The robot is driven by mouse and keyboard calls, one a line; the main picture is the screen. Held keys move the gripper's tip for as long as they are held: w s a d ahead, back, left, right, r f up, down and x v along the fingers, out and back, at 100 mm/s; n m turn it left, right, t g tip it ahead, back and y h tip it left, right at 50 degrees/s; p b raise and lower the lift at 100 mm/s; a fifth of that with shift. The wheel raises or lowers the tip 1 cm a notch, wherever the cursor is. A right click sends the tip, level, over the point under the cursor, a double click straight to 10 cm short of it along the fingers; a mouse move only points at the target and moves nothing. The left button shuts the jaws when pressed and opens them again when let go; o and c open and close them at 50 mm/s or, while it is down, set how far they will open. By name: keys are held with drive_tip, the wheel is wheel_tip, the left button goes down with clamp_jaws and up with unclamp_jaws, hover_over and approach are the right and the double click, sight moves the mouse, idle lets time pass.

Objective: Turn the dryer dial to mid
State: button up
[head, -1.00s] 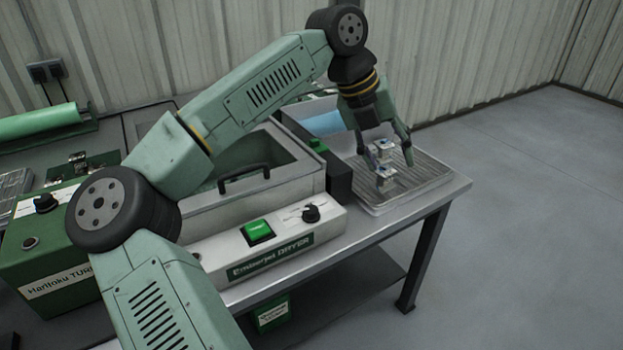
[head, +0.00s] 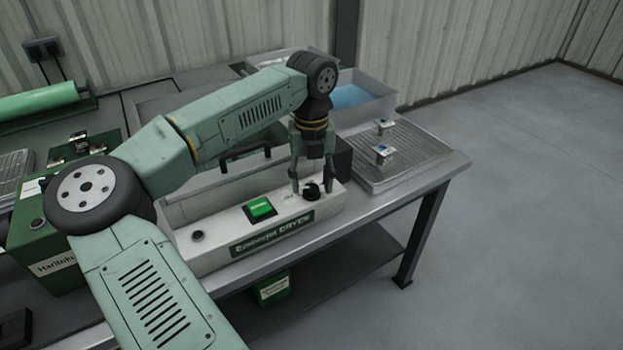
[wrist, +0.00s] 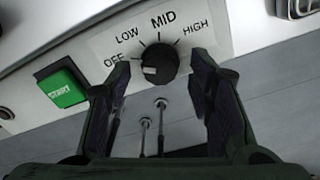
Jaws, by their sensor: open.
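The dryer (head: 215,222) stands on the bench with a pale front panel. Its black dial (head: 311,193) is at the panel's right end. In the wrist view the dial (wrist: 160,62) sits under a label (wrist: 105,44) reading OFF, LOW, MID and HIGH. A pale mark on the dial's left side points roughly toward OFF. My gripper (head: 311,187) points down over the dial, with its fingers open on either side of it. In the wrist view the gripper (wrist: 160,68) shows one finger left and one right of the dial, with gaps between; contact is not visible.
A green start button (head: 261,208) is left of the dial. The dryer's lid handle (head: 246,155) is behind. A ribbed tray (head: 410,160) with two small metal parts is to the right. A bin with blue contents (head: 350,96) stands behind. Open floor lies right of the bench.

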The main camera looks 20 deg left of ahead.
drive_tip(key=shift+f, duration=0.35)
drive_tip(key=shift+c, duration=0.4)
clamp_jaws()
